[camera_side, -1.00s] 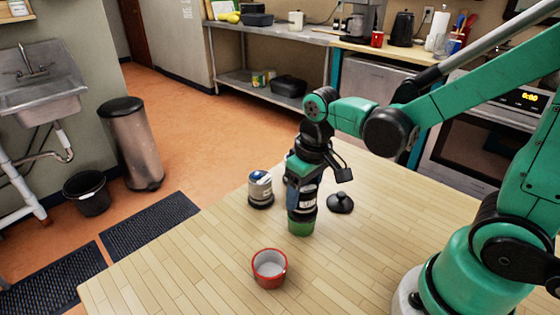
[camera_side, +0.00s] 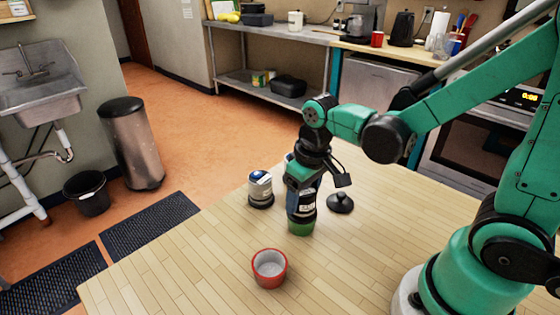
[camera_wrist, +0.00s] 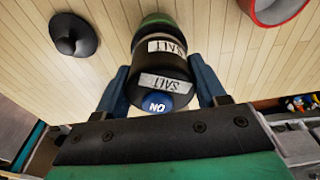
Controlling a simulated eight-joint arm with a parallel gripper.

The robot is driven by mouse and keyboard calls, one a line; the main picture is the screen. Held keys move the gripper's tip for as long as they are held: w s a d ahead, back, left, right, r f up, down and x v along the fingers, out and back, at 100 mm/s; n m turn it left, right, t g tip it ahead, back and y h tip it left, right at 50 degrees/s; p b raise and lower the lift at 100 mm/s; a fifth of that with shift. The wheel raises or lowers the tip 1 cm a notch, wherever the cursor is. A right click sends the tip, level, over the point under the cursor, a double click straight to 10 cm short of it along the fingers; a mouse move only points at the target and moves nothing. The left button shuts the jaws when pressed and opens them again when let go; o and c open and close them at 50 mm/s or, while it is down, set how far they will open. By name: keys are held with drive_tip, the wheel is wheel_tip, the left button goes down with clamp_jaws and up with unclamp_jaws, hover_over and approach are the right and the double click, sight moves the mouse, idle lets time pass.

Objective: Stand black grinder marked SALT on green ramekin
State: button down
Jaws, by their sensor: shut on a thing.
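The black grinder (camera_side: 303,211), with white labels reading SALT in the wrist view (camera_wrist: 165,70), is upright between the fingers of my gripper (camera_side: 301,197). My gripper (camera_wrist: 161,77) is shut on it, one blue finger on each side. The green ramekin (camera_side: 300,229) is directly under the grinder on the wooden table. The grinder's base appears to meet the ramekin, but I cannot tell if its weight rests there. In the wrist view the ramekin (camera_wrist: 156,20) shows only partly behind the grinder. The grinder's top has a blue disc (camera_wrist: 156,105) with white letters.
A red ramekin (camera_side: 269,269) stands empty nearer the camera. A silver-grey grinder (camera_side: 260,187) with a blue top stands to the left. A black knobbed object (camera_side: 340,204) lies to the right. Something pale behind my gripper is mostly hidden. The table's front left is clear.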

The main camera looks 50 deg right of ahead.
sight(308, 193)
drive_tip(key=shift+f, duration=0.1)
drive_tip(key=shift+c, duration=1.7)
unclamp_jaws()
drive_tip(key=shift+s+r, duration=0.2)
drive_tip(key=shift+r, duration=1.6)
drive_tip(key=shift+s+r, duration=0.25)
drive_tip(key=shift+r, duration=1.6)
drive_tip(key=shift+s+r, duration=0.2)
drive_tip(key=shift+r, duration=1.6)
drive_tip(key=f+t, duration=0.1)
drive_tip(key=t, duration=0.1)
drive_tip(key=shift+s+a+f+t, duration=0.1)
drive_tip(key=shift+f+t, duration=0.2)
drive_tip(key=shift+f, duration=0.05)
drive_tip(key=f+t, duration=0.1)
drive_tip(key=t, duration=0.2)
drive_tip(key=shift+a+f, duration=0.1)
drive_tip(key=shift+f, duration=0.05)
